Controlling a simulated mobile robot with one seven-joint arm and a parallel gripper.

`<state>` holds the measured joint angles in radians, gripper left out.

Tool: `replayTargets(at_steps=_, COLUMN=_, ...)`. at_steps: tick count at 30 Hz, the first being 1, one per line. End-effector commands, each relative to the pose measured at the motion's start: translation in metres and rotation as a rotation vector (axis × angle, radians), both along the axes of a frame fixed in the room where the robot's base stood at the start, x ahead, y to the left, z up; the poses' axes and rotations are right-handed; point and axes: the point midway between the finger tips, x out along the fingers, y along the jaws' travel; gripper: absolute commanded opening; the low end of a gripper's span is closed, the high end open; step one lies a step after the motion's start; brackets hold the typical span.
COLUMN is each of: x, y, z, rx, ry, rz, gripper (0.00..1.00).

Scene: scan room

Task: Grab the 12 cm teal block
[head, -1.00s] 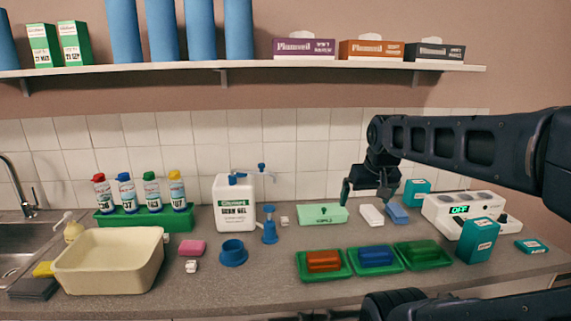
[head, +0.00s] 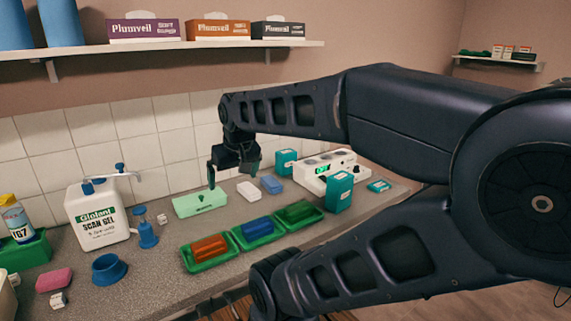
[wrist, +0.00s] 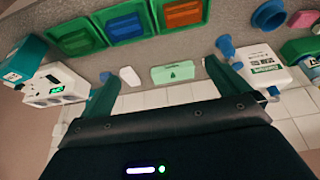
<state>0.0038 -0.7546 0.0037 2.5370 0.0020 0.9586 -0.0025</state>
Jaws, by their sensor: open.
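Several teal boxes with pale labels stand at the right end of the counter in the head view. The largest-looking, an upright teal box (head: 339,192), is in front of the white device. A smaller teal box (head: 286,160) is behind, left of the device, and a flat teal box (head: 378,186) lies at the right. I cannot tell which is 12 cm. In the wrist view a teal box (wrist: 22,60) shows at the left edge, outside my fingers. My gripper (head: 232,172) is open and empty, above the back of the counter near the pale green box, left of the teal boxes.
The white device (head: 325,172) is beside the teal boxes. The pale green box (head: 200,203), a white block (head: 249,191) and a blue block (head: 271,184) lie near my gripper. Green trays (head: 190,265) with coloured blocks line the front. A gel jug (head: 98,222) stands left.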

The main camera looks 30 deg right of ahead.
Motion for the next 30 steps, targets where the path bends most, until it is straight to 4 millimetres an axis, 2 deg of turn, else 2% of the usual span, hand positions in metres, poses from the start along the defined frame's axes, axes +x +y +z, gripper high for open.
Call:
replayTargets(at_steps=13, x=0.0, y=0.0, z=0.0, rx=0.0, ry=0.0, rz=0.0, gripper=1.0)
replayTargets(at_steps=14, x=0.0, y=0.0, z=0.0, rx=0.0, ry=0.0, rz=0.0, gripper=0.98)
replayTargets(at_steps=16, x=0.0, y=0.0, z=0.0, rx=0.0, ry=0.0, rz=0.0, gripper=0.85)
replayTargets(at_steps=24, x=0.001, y=0.0, z=0.0, rx=0.0, ry=0.0, rz=-0.001, gripper=0.85)
replayTargets(at_steps=27, x=0.007, y=-0.002, z=0.004, rx=0.007, ry=0.003, rz=-0.018, gripper=0.85)
replayTargets(at_steps=30, x=0.022, y=-0.008, z=0.012, rx=0.025, ry=0.012, rz=-0.058, gripper=0.85)
